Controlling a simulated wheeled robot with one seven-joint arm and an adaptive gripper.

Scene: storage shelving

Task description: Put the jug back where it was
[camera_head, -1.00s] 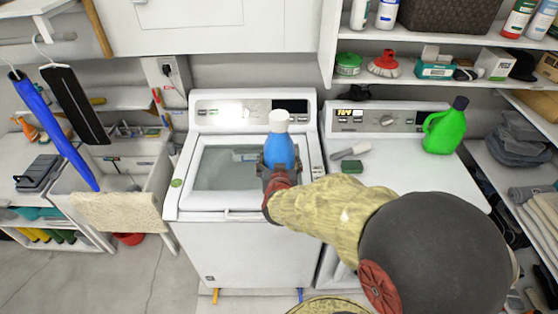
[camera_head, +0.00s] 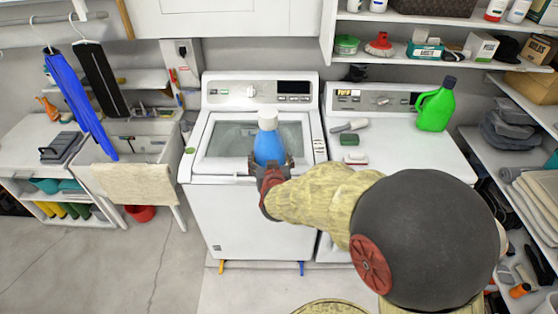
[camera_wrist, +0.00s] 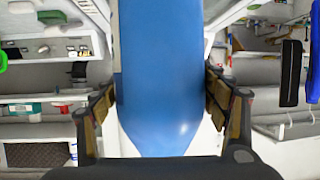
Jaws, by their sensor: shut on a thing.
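A blue jug (camera_head: 270,148) with a white cap is upright in my gripper (camera_head: 270,168), in front of the lid of the left washing machine (camera_head: 250,225). My gripper is shut on it from the near side. In the wrist view the blue jug (camera_wrist: 160,95) fills the middle, between the two fingers of my gripper (camera_wrist: 160,105). Its ends lie outside that view or behind the gripper. A green jug (camera_head: 434,110) with a dark cap stands apart, at the back right on the right machine (camera_head: 400,155).
A brush (camera_head: 350,126), a green block (camera_head: 349,139) and a small red-and-white item (camera_head: 355,158) lie on the right machine. Shelves with bottles and boxes are above and to the right. A sink (camera_head: 140,150) with a draped towel stands at the left.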

